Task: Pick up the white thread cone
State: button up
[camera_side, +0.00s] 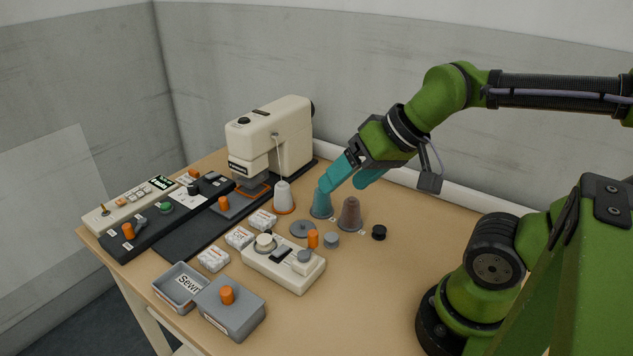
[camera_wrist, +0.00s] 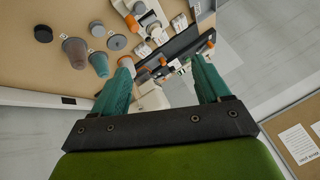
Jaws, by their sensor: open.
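The white thread cone (camera_side: 284,194) stands upright on an orange base, in front of the sewing machine. In the wrist view the cone (camera_wrist: 126,61) shows beside the tip of the left finger, which partly hides it. My gripper (camera_side: 341,186) has teal fingers, spread apart with nothing between them. In the side view it is to the right of the white cone, above and behind the teal cone. In the wrist view the gap between my fingertips (camera_wrist: 161,66) lies over the sewing machine area, to the right of the cone.
A teal cone (camera_side: 321,206) and a brown cone (camera_side: 350,214) stand right of the white cone. The sewing machine (camera_side: 272,137) rises behind it. White labelled packs (camera_side: 239,237), a grey disc (camera_side: 302,229) and a control box (camera_side: 283,263) lie in front.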

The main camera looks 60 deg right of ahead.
jog(key=n+g, duration=0.1)
jog(key=n, duration=0.5)
send_near(282, 183)
jog(key=shift+h, duration=0.4)
jog(key=x, duration=0.6)
jog(key=shift+a, duration=0.4)
jog(key=shift+x, duration=3)
jog(key=shift+d, duration=0.1)
